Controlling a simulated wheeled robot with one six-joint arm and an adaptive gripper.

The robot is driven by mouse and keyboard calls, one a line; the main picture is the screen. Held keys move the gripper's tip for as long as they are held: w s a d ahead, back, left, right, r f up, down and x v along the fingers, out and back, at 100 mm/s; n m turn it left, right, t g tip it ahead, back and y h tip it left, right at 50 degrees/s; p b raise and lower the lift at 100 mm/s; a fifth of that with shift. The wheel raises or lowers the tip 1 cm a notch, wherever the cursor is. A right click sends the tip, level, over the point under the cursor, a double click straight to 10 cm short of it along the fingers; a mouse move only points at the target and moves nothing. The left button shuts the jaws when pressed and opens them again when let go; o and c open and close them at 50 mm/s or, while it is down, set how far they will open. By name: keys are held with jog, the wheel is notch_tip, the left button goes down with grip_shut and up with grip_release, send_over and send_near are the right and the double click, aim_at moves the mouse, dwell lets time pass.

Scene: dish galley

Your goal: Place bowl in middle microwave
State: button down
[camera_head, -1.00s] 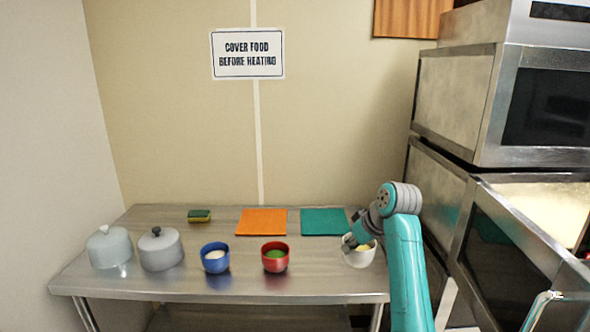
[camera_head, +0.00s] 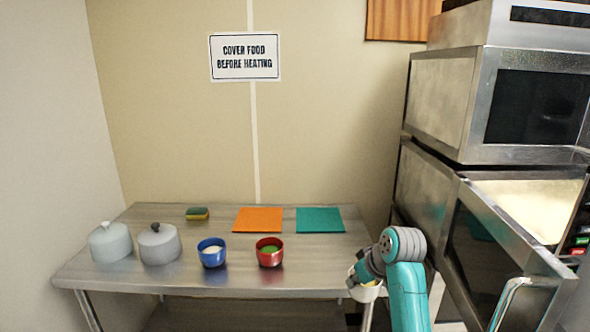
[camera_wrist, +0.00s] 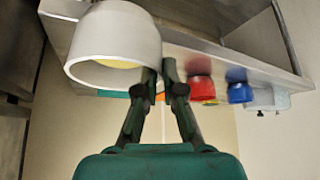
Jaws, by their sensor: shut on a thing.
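A white bowl (camera_wrist: 112,35) with yellow food inside is gripped at its rim by my gripper (camera_wrist: 158,80) in the wrist view. In the head view the bowl (camera_head: 366,292) shows at the table's right end, partly hidden by my arm. My gripper (camera_head: 356,276) is shut on its near wall. The middle microwave (camera_head: 470,235) stands at the right with its door (camera_head: 492,262) swung open and its lit interior (camera_head: 530,196) partly showing over the door's top.
A blue bowl (camera_head: 211,252), a red bowl (camera_head: 270,252) and two lidded covers (camera_head: 110,243) stand on the steel table (camera_head: 190,283). An orange mat (camera_head: 258,220), a teal mat (camera_head: 320,220) and a sponge (camera_head: 197,213) lie behind. Another microwave (camera_head: 535,105) sits above.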

jog(key=s+d+f+m+h, duration=0.1)
jog(key=s+f+m, duration=0.1)
jog(key=s+f, duration=0.5)
jog(key=s+f+m+h, duration=0.1)
jog(key=s+f, duration=0.7)
jog(key=f, duration=0.7)
jog(key=s+d+f+m+h, duration=0.1)
jog(key=s+f+m, duration=0.1)
jog(key=s+f, duration=0.6)
notch_tip(320, 180, down, 4)
jog(key=shift+d+f+m+t, duration=0.1)
jog(key=shift+d+m+t, duration=0.2)
jog(key=shift+d+t, duration=0.1)
jog(key=shift+a, duration=0.1)
